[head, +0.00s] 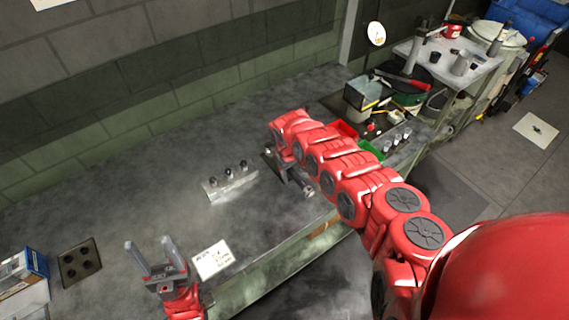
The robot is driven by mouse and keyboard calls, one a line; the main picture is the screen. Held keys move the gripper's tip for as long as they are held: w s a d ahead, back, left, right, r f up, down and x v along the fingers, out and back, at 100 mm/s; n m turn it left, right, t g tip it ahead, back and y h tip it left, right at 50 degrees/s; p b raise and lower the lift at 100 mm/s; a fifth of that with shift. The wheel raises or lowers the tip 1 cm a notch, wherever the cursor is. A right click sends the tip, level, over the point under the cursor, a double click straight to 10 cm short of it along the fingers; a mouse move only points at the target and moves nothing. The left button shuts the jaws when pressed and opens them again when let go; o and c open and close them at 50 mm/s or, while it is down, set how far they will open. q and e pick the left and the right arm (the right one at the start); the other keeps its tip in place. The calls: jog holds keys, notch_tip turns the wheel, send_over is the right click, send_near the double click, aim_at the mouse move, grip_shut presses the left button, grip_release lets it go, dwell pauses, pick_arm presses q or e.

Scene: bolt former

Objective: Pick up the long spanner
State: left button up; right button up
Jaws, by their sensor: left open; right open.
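I cannot make out the long spanner with certainty in the head view. My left gripper (151,245) is at the lower left, its two grey fingers spread apart and pointing up, with nothing between them. My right arm reaches in from the lower right across the middle of the bench. My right gripper (290,175) is at its end, low over the bench, open, and partly hidden by the red arm. I cannot tell whether anything lies between its fingers.
A small rack (228,187) with several dark-topped pegs stands left of my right gripper. A white card (212,260), a dark holed plate (80,261) and a box (22,274) lie at the left. Red (343,130) and green (370,150) trays are at the right. The back left bench is clear.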

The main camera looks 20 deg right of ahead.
jog(key=shift+c, duration=0.2)
grip_shut()
dwell(1.1)
